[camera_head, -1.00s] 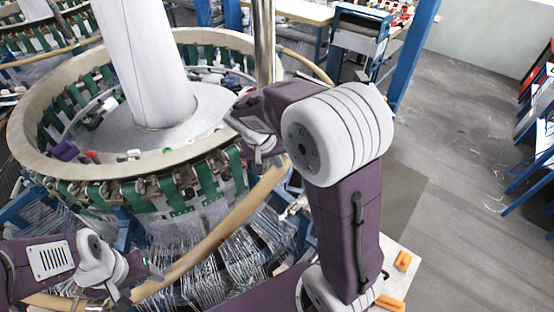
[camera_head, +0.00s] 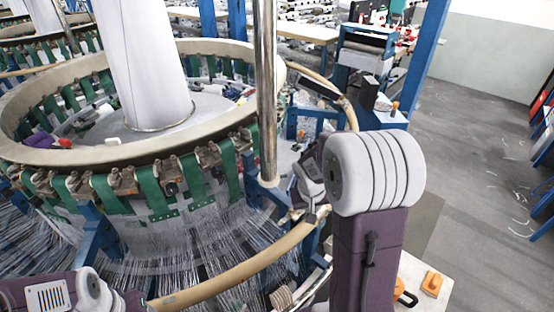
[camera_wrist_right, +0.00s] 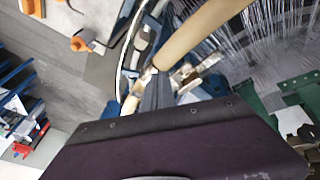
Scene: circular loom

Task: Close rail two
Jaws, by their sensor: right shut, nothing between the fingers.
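A curved tan rail (camera_head: 245,268) runs around the front of the circular loom (camera_head: 100,155), and its right end is beside my right gripper. Another tan rail section (camera_head: 345,108) curves behind on the right. My right gripper (camera_head: 318,208) is shut and empty at the rail's end. In the right wrist view, the gripper (camera_wrist_right: 157,88) is against or just over the tan rail (camera_wrist_right: 200,30) near a metal fitting (camera_wrist_right: 185,75); I cannot tell whether they touch. My left gripper (camera_head: 128,302) is at the lower left, mostly cut off by the picture edge.
A shiny vertical pole (camera_head: 265,100) stands just left of my right gripper. Blue frame posts (camera_head: 95,235) and stretched white threads (camera_head: 190,245) lie inside the rail. Orange-handled tools (camera_head: 431,284) lie on a pale surface at lower right. Grey floor (camera_head: 460,190) is open on the right.

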